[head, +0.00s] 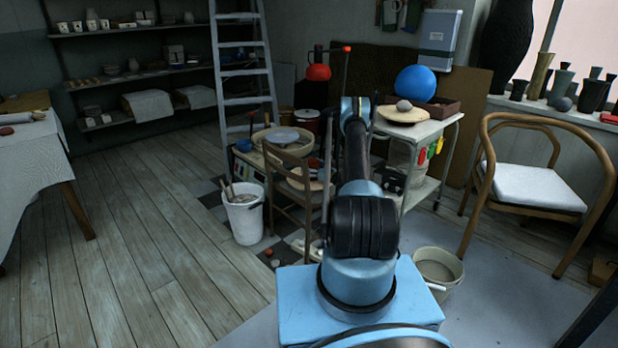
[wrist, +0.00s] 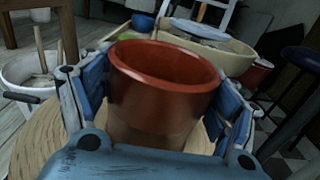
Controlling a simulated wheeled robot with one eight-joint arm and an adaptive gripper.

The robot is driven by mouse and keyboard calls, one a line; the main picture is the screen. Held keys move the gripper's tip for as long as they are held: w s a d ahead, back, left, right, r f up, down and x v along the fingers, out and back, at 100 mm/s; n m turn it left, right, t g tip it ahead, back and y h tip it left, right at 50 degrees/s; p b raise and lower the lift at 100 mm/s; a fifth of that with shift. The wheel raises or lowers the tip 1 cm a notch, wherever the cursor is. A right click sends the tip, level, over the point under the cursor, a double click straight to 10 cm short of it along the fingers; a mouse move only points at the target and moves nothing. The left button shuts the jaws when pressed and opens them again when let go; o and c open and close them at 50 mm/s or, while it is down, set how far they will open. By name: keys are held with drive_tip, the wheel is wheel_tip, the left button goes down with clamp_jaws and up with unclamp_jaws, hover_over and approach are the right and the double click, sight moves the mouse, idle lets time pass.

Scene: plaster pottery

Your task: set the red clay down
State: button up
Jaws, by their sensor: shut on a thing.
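In the wrist view my gripper (wrist: 152,100) is shut on a red-brown clay pot (wrist: 163,83), one blue-padded finger against each side. The pot is upright, with a wide open mouth and a paler tan lower part. A round wooden surface (wrist: 38,142) shows below and behind it. The pot's base is hidden by my gripper, so I cannot tell whether it touches that surface. In the head view my own arm hides the gripper and pot. A small reddish lump (head: 6,131) lies on the cloth-covered table at the far left.
A beige basin (wrist: 232,57) is beyond the pot, and a white bucket (wrist: 25,72) with sticks stands to the left. In the head view a wooden chair (head: 290,165) and a trolley (head: 440,125) crowd my arm. The plank floor (head: 150,230) at left is clear.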

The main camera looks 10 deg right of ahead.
drive_tip(key=shift+f, duration=2.15)
drive_tip(key=o, duration=2.1)
drive_tip(key=shift+c, duration=0.2)
drive_tip(key=shift+s, duration=0.1)
